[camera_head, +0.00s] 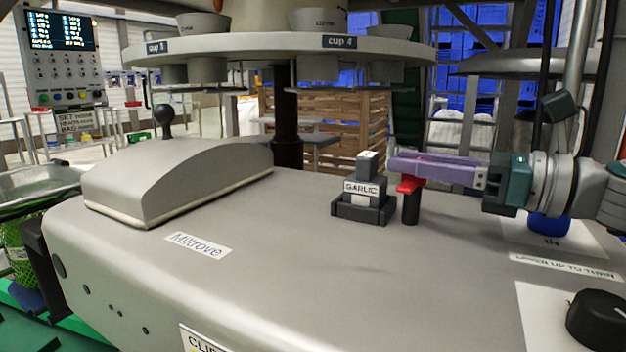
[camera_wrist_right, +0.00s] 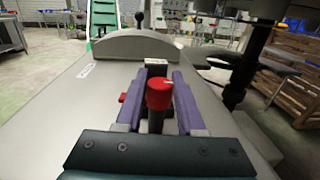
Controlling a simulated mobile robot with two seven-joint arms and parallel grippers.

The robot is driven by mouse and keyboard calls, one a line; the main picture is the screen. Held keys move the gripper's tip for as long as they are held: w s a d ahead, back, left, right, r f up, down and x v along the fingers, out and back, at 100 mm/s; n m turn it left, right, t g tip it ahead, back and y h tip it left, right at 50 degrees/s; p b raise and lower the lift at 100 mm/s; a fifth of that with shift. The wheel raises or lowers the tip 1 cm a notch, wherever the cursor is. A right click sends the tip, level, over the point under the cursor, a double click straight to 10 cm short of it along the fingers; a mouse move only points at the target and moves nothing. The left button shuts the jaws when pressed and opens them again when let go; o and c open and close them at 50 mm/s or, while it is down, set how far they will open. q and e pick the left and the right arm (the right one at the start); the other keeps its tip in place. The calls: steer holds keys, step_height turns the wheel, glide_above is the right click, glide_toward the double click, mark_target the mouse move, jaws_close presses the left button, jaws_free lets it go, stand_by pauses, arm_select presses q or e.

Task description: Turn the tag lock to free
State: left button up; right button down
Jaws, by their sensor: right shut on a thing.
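The tag lock is a red knob (camera_head: 408,185) on a short dark post, standing on the grey machine top just right of the block labelled GARLIC (camera_head: 362,188). In the right wrist view the red knob (camera_wrist_right: 159,95) sits between the two purple fingers, with a small light mark on its top. A small red part (camera_wrist_right: 122,98) shows outside the left finger. My right gripper (camera_head: 400,164) comes in level from the right and is shut on the knob, whose upper part its fingers hide in the head view. My left gripper is not in view.
The GARLIC block sits in a dark holder close to the fingertips. A round carousel with cups (camera_head: 290,48) hangs above the back. A grey domed cover (camera_head: 180,175) with a dark ball knob is at left. A black dial (camera_head: 598,318) is at front right. The front middle is clear.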

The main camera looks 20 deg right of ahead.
steer(key=shift+f+n+g+y+b, duration=0.1)
steer(key=shift+n+g+y+b, duration=0.5)
steer(key=shift+y, duration=0.1)
steer(key=c, duration=0.5)
jaws_free()
steer(key=v, duration=0.9)
steer(key=shift+s+d, duration=0.3)
